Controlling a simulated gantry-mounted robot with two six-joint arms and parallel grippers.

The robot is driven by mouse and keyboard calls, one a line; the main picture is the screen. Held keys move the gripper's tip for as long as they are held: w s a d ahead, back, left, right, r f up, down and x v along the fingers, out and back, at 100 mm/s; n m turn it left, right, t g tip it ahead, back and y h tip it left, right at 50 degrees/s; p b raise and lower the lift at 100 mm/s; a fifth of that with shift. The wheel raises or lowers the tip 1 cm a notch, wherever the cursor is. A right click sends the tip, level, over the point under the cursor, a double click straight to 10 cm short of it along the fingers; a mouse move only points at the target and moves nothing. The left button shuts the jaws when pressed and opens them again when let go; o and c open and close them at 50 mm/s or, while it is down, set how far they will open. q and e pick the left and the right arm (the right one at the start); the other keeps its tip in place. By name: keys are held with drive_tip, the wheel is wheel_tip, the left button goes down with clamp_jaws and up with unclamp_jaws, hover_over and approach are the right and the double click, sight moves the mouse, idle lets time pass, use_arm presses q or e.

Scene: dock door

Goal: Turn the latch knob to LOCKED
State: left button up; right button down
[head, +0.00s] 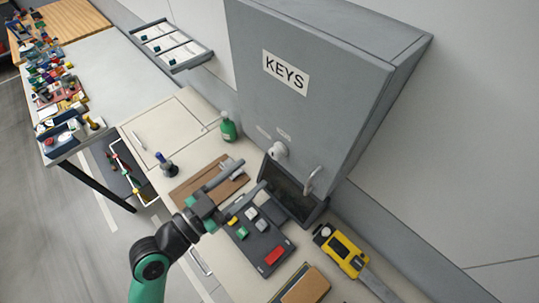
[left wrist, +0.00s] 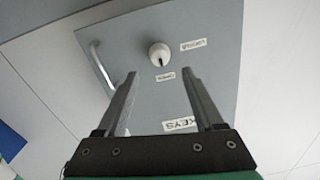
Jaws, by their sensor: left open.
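The round white latch knob (head: 278,151) is on the front of the grey KEYS cabinet (head: 340,75). In the left wrist view the knob (left wrist: 160,53) has a dark mark on its lower side, toward a small label (left wrist: 165,76). A second small label (left wrist: 193,45) is to its right; I cannot read either for certain. My left gripper (head: 252,175) is open and empty, in front of the cabinet's lower part. In the left wrist view its two fingers (left wrist: 159,73) are spread, with the knob showing between and beyond their tips, untouched. My right gripper is not in view.
A bar handle (head: 312,181) is beside the knob. Below are a dark screen (head: 290,195), a button panel (head: 258,240), a yellow device (head: 342,249) and a brown clipboard (head: 205,180). A green bottle (head: 228,128) stands left of the cabinet.

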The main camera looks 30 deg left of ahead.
sight(273, 156)
use_arm(q)
drive_tip(key=p+x, duration=0.1)
drive_tip(key=x, duration=0.6)
drive_tip(key=shift+w, duration=0.15)
clamp_jaws()
